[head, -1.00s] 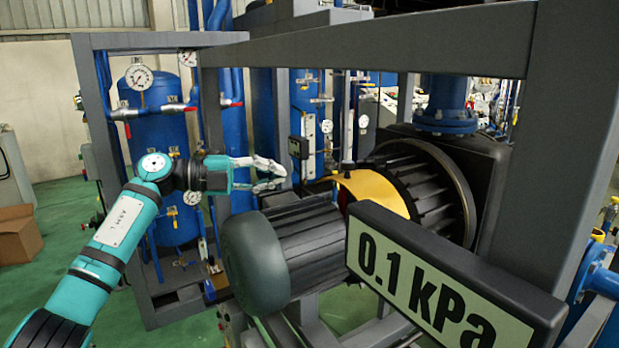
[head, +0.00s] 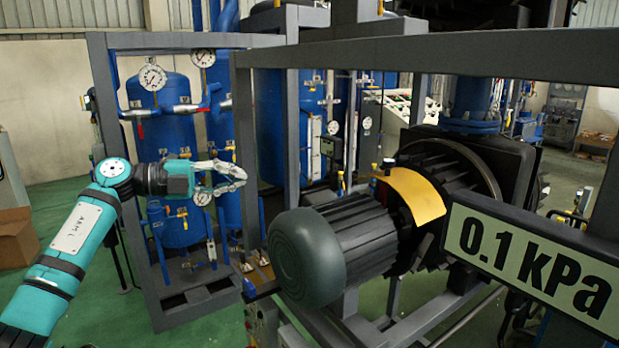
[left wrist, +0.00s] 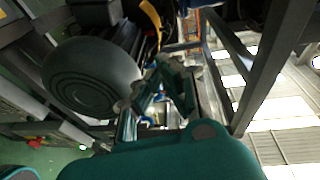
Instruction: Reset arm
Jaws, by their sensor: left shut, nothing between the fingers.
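My left arm (head: 80,230) comes in from the left in the head view, its forearm raised. My left gripper (head: 243,178) points right, shut and empty, in front of the blue tank frame and left of the pump motor. In the left wrist view the gripper (left wrist: 158,88) shows near the middle, partly dark and hard to make out. The grey-green pump motor (head: 335,248) lies to the right of the gripper in the head view, and its round end (left wrist: 92,77) shows in the left wrist view. My right gripper is not in view.
A grey metal frame (head: 262,160) stands close around the gripper. A blue tank (head: 160,150) with gauges is behind it. A display reading 0.1 kPa (head: 535,262) is at the lower right. A cardboard box (head: 18,238) stands at far left, with green floor between.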

